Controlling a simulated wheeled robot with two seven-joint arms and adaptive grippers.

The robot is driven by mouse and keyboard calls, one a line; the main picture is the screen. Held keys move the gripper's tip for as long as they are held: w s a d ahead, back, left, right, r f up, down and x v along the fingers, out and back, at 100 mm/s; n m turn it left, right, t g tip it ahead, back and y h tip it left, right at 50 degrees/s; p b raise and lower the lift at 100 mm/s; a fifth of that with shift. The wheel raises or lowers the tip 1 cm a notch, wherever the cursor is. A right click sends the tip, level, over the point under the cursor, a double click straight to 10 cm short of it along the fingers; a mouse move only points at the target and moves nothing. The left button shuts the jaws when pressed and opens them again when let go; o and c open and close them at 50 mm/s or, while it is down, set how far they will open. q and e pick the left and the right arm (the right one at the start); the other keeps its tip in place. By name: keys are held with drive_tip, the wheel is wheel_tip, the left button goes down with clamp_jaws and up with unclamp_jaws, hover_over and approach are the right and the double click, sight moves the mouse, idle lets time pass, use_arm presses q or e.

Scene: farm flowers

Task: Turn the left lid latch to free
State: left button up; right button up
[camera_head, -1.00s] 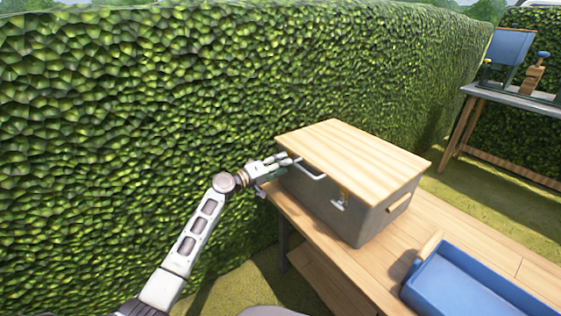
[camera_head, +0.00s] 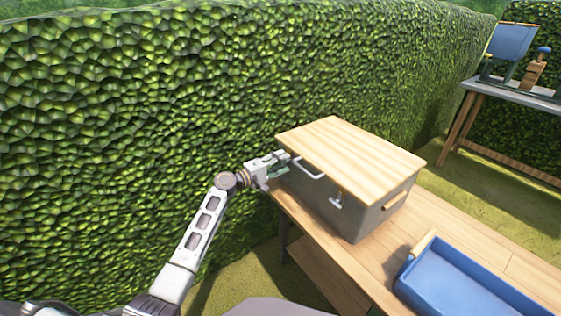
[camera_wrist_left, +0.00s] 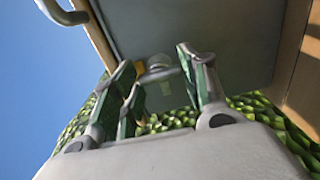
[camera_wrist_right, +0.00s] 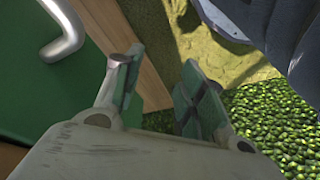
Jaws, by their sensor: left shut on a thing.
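The grey box (camera_head: 330,210) with a pale wooden lid (camera_head: 350,158) stands on a wooden bench. My left gripper (camera_head: 278,164) is at the left end of the box's front side, just below the lid edge. In the left wrist view its green-padded fingers (camera_wrist_left: 157,72) stand around the small metal left latch (camera_wrist_left: 158,66), shut on it. The fingers hide this latch in the head view. Another latch (camera_head: 337,199) shows on the front side to the right. My right gripper (camera_wrist_right: 160,75) is open and empty in its wrist view.
A metal handle (camera_head: 308,170) sits on the front between the latches. A blue tray (camera_head: 470,285) is on the bench (camera_head: 365,260) at the right. A tall hedge (camera_head: 150,90) rises close behind my left arm. A farther table (camera_head: 520,93) stands at the back right.

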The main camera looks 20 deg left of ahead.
use_arm(q)
drive_tip(key=shift+a, duration=0.1)
idle(0.3)
drive_tip(key=o, duration=1)
drive_tip(key=shift+o, duration=0.2)
drive_tip(key=v, duration=1.2)
idle(0.4)
